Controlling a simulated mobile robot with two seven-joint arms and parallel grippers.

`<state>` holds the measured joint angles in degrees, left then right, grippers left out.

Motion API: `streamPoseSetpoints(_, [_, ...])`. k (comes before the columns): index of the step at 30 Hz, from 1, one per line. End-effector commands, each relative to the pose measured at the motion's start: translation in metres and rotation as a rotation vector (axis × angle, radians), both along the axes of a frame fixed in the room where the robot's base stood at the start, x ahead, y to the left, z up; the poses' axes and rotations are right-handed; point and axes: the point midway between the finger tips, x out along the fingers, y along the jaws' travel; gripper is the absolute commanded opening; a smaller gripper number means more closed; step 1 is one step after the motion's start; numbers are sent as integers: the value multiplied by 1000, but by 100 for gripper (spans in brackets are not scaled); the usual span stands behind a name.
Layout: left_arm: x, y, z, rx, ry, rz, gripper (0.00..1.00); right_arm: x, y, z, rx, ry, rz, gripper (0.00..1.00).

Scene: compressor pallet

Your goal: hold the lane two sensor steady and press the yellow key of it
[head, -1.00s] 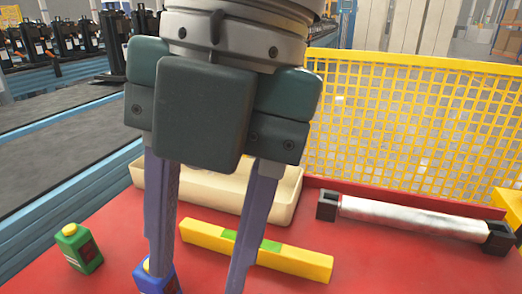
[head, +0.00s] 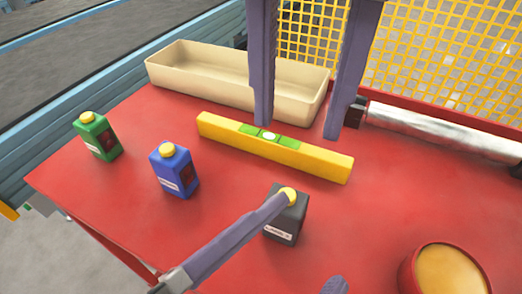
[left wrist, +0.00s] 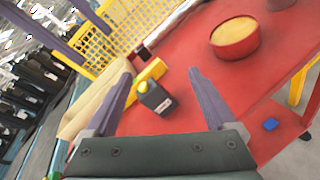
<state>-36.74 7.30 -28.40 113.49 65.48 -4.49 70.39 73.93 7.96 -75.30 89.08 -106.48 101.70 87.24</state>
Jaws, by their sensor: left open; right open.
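Three small box-shaped sensors with yellow keys on top stand on the red table: a green one (head: 97,138), a blue one (head: 175,171) and a dark grey one (head: 285,222). Their labels are too small to read, so I cannot tell which is lane two. My left gripper (head: 310,240) is open; one finger crosses in front of the dark grey sensor near its key. In the left wrist view the dark grey sensor (left wrist: 157,99) appears between the fingers, nearer the left one; contact is unclear. My right gripper (head: 298,128) is open and empty, pointing down above the yellow level.
A yellow level (head: 320,163) with green marks lies behind the sensors. Behind it are a cream tray (head: 190,80), a silver roller (head: 440,130) and yellow mesh. A red round tub (head: 408,275) stands at front right. The table's front left is clear.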

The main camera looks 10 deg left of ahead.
Motion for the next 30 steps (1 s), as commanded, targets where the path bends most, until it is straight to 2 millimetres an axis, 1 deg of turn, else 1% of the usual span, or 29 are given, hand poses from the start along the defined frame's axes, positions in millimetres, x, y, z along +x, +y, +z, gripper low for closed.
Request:
streamPoseSetpoints(1, [-1, 5, -8, -98, 77, 85, 90, 0, 0, 0, 0, 0, 0, 50])
streamPoseSetpoints(3, [-2, 15, -19, -222, 173, 202, 90, 0, 0, 0, 0, 0, 0, 50])
streamPoseSetpoints(6, [-5, 26, -33, -341, 271, 330, 90, 0, 0, 0, 0, 0, 0, 50])
streamPoseSetpoints(9, [-8, 32, -42, -405, 326, 404, 90, 0, 0, 0, 0, 0, 0, 50])
streamPoseSetpoints(12, [-4, 33, -47, -428, 343, 435, 90, 0, 0, 0, 0, 0, 0, 50])
streamPoseSetpoints(14, [3, 32, -50, -433, 344, 438, 90, 0, 0, 0, 0, 0, 0, 50])
streamPoseSetpoints(17, [18, 27, -55, -432, 342, 436, 90, 0, 0, 0, 0, 0, 0, 50])
streamPoseSetpoints(24, [57, 14, -70, -428, 340, 432, 90, 0, 0, 0, 1, 0, 0, 50])
streamPoseSetpoints(30, [76, 8, -77, -427, 340, 432, 90, 0, 0, 0, 1, 0, 0, 50])
